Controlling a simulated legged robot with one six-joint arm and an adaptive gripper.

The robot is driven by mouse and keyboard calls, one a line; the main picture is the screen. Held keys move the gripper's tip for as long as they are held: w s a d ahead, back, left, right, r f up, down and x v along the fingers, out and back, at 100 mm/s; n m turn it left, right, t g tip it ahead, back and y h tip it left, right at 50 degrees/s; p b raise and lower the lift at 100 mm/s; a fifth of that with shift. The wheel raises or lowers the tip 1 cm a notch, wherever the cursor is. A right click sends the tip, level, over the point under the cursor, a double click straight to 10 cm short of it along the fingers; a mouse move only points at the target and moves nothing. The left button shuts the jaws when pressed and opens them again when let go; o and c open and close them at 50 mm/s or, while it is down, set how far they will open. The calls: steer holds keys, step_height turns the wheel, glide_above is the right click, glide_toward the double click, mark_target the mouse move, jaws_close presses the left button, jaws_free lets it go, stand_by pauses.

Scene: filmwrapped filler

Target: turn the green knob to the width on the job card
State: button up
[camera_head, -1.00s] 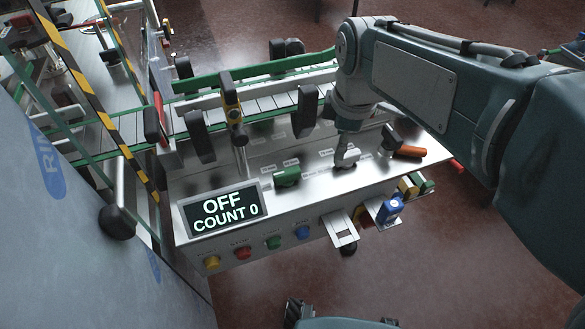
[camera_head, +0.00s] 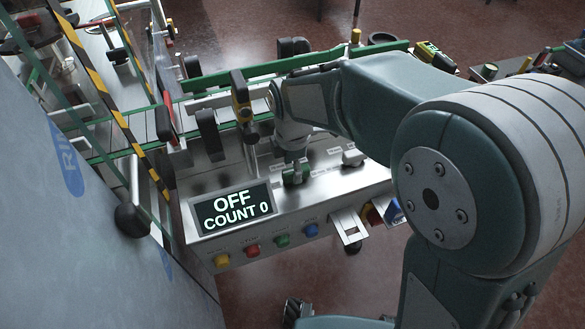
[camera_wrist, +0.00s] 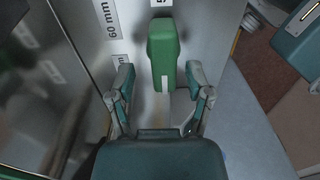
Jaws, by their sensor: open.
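The green knob (camera_head: 290,179) sits on the steel console top, right of the display. The wrist view shows it closer as a long green bar (camera_wrist: 163,48), with a pale line at its lower end. A "60 mm" label (camera_wrist: 105,18) is to its left, and a label starting with "5" (camera_wrist: 163,3) is cut off above it. My gripper (camera_wrist: 160,72) is open, with one finger on each side of the knob's lower part and a gap to both. The head view shows my gripper (camera_head: 295,172) over the knob. I cannot make out a job card.
A white knob (camera_head: 352,157) stands to the right. The display (camera_head: 232,208) reads OFF, COUNT 0. Yellow, red, green and blue buttons (camera_head: 252,251) line the front face. A post with a yellow-black head (camera_head: 243,105) stands close left of my gripper. A green-railed conveyor (camera_head: 215,80) runs behind.

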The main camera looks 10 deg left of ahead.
steer(key=shift+d+f, duration=0.1)
steer(key=shift+f, duration=0.3)
steer(key=shift+d+f, duration=0.15)
steer(key=shift+d, duration=0.15)
steer(key=shift+a, duration=0.15)
jaws_close()
